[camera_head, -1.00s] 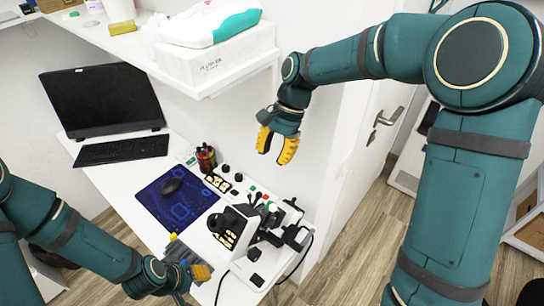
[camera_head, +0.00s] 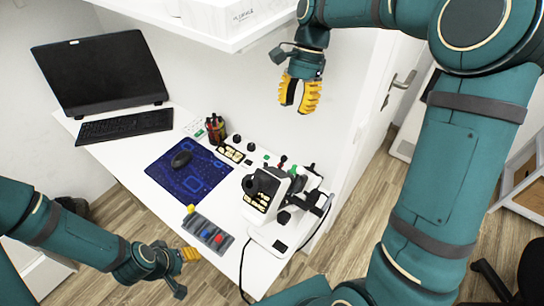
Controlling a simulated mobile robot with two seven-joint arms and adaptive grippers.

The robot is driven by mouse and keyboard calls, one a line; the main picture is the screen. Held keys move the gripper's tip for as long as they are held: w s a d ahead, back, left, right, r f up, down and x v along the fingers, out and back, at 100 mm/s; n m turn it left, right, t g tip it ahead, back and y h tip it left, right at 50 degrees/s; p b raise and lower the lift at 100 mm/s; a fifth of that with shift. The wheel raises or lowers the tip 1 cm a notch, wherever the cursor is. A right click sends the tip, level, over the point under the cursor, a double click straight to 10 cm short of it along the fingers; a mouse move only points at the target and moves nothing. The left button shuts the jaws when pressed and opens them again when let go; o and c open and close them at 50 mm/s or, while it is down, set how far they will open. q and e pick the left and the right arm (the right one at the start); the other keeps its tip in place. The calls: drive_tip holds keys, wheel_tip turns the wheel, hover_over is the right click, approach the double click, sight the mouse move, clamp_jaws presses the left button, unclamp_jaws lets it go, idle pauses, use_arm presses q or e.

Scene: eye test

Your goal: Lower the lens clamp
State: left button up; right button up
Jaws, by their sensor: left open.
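A white and black lens-measuring device (camera_head: 278,190) stands on the white desk near its right end. Small levers and knobs with red and green tips show at its top and back. I cannot make out which part is the lens clamp. My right gripper (camera_head: 299,98) hangs above and behind the device, fingers down, open and empty, well apart from it. My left gripper (camera_head: 187,270) is open and low at the desk's front edge, left of the device and not touching it. Its fingers are partly seen from the side.
A grey tray (camera_head: 222,250) with coloured pieces lies between my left gripper and the device. A shelf (camera_head: 215,42) overhangs the back.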

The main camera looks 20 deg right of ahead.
drive_tip(key=b+x, duration=0.1)
drive_tip(key=x, duration=1.2)
drive_tip(key=shift+s+f+b, duration=0.25)
drive_tip(key=shift+f+b, duration=0.05)
drive_tip(key=shift+b, duration=0.1)
clamp_jaws()
